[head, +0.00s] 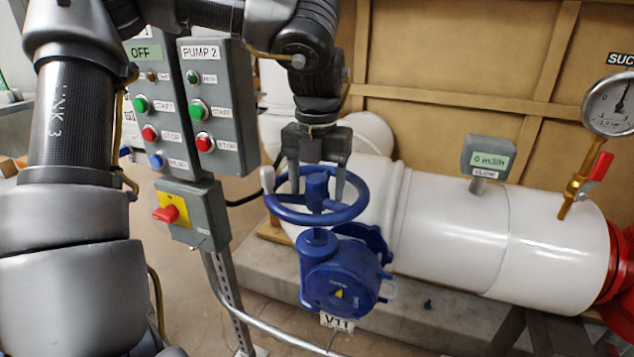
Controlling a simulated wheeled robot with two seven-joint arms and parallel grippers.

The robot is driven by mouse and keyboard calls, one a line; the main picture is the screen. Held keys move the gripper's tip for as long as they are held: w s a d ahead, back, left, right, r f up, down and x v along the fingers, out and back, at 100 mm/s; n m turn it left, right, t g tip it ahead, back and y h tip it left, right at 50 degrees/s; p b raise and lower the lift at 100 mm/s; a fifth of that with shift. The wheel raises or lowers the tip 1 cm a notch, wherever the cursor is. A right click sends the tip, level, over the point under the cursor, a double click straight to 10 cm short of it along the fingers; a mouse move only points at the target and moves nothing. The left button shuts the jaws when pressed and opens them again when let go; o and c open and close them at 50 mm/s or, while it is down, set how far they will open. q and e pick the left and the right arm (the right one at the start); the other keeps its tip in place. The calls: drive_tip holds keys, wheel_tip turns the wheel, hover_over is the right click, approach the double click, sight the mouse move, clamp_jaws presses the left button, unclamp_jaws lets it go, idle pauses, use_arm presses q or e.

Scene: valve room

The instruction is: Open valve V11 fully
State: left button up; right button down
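Valve V11 is a blue gearbox (340,278) with a blue handwheel (350,211) on top, lying nearly flat. Its white tag (337,322) reads V11. A light grey knob (267,179) stands at the wheel's left rim. My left gripper (317,185) points down over the wheel. Its two fingers are spread apart, one on each side of the wheel's hub, with gaps to the hub. Whether the fingertips touch the spokes or rim I cannot tell. A small yellow mark (339,293) shows on the gearbox. My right gripper is not in view.
Grey pump control boxes (218,105) with buttons and a red-yellow switch (170,213) stand left of the wheel. A white pipe (500,235) runs behind and right, with a flow display (488,158) reading 0 and a gauge (610,104).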

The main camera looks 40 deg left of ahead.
use_arm(q)
drive_tip(key=shift+r, duration=0.1)
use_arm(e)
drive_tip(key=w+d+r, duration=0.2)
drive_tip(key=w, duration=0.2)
use_arm(q)
wheel_tip(320, 180, up, 3)
drive_tip(key=p, duration=0.3)
drive_tip(key=shift+s+r, duration=0.1)
drive_tip(key=shift+r, duration=0.05)
wheel_tip(320, 180, up, 3)
drive_tip(key=p, duration=0.3)
drive_tip(key=shift+r+p, duration=0.2)
drive_tip(key=shift+p, duration=0.2)
drive_tip(key=shift+f, duration=0.1)
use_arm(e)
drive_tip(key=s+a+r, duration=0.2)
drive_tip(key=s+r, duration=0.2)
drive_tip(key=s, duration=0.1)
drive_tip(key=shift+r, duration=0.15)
